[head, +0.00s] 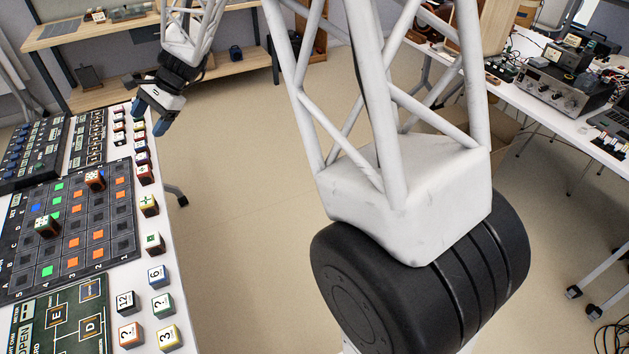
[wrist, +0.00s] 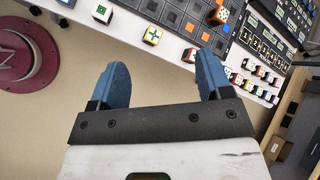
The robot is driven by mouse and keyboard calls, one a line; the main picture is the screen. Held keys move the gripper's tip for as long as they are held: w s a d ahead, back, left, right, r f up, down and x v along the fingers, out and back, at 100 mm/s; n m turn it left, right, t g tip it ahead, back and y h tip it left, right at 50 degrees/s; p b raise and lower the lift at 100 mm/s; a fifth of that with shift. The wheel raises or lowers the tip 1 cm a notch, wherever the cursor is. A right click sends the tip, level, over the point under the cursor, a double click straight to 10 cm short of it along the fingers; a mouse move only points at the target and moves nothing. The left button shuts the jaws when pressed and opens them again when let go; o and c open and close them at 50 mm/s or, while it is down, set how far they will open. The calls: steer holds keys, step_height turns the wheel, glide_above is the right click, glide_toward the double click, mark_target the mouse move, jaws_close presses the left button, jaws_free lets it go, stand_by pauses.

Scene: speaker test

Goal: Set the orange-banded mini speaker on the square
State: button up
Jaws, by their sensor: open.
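I cannot single out an orange-banded mini speaker for certain; the small objects look like cubes with coloured sides and printed tops. The board has dark, orange, green and blue squares; which one is meant is unclear. My gripper (head: 150,116) is over the table's far right edge. In the wrist view (wrist: 160,65) its blue fingers are apart and empty.
A dark cube with a green-marked top (head: 46,226) also stands on the board. Several cubes line the right table edge, including a green-plus cube (head: 149,205). A green panel (head: 62,320) lies in front. Open floor (head: 240,230) is right of the table.

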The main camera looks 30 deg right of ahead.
steer(key=s+d+r+n+h, duration=0.1)
steer(key=s+d+r+n, duration=0.1)
steer(key=s+d+r, duration=0.3)
steer(key=s+d+r+n+h, duration=0.1)
steer(key=s+d, duration=0.1)
steer(key=s, duration=0.5)
steer(key=s+d+n+t+h, duration=0.1)
steer(key=s+d, duration=0.4)
steer(key=s, duration=0.5)
steer(key=s+d+n+t+h, duration=0.1)
steer(key=s+d+n+h, duration=0.2)
steer(key=s+d, duration=0.3)
steer(key=s+d+n+t+h, duration=0.1)
steer(key=s+d+n+h, duration=0.2)
steer(key=s, duration=1.2)
steer(key=d, duration=0.3)
steer(key=shift+s+r, duration=0.2)
steer(key=shift+r, duration=0.1)
